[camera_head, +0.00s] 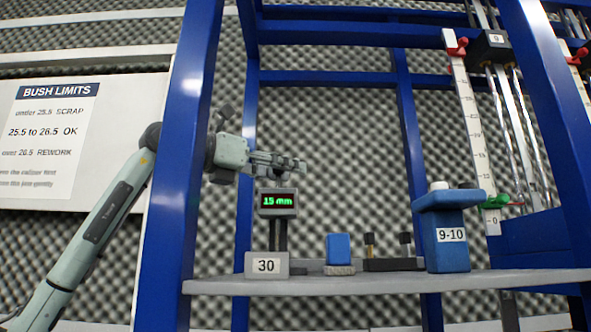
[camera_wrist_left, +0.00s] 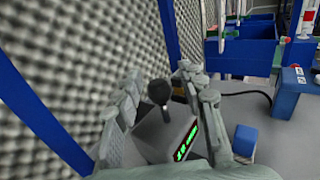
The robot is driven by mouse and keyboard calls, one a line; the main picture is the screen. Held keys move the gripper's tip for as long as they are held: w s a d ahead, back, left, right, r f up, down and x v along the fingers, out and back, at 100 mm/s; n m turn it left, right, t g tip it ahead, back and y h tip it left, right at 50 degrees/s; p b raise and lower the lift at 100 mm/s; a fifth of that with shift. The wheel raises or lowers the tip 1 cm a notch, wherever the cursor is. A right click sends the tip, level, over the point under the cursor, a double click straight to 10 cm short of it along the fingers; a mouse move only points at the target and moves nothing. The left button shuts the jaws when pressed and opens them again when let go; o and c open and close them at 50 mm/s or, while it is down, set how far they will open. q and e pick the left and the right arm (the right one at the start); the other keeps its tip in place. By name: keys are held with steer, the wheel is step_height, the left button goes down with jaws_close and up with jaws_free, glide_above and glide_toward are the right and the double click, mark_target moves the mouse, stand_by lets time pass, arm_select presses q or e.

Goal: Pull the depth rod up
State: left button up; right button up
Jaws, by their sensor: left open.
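The gauge with a green 15 mm readout (camera_head: 278,201) stands on a base labelled 30 (camera_head: 267,265) on the grey shelf. In the left wrist view, a dark round knob on a short stem, seemingly the depth rod's top (camera_wrist_left: 159,92), rises from the gauge's grey housing (camera_wrist_left: 160,132). My left gripper (camera_head: 300,166) is just above the gauge, its fingers pointing right. In the left wrist view, the left gripper (camera_wrist_left: 158,84) is open, with the knob between its fingers; contact cannot be told. In the head view the fingers hide the knob. My right gripper is not in view.
A blue block (camera_head: 339,248), a dark fixture with two knobs (camera_head: 393,264) and a blue stand labelled 9-10 (camera_head: 447,246) share the shelf (camera_head: 390,284). Blue frame posts (camera_head: 180,160) stand close to my left arm. A tall white scale (camera_head: 470,120) is at right.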

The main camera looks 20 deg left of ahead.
arm_select(q)
steer(key=shift+x, duration=1.3)
jaws_close()
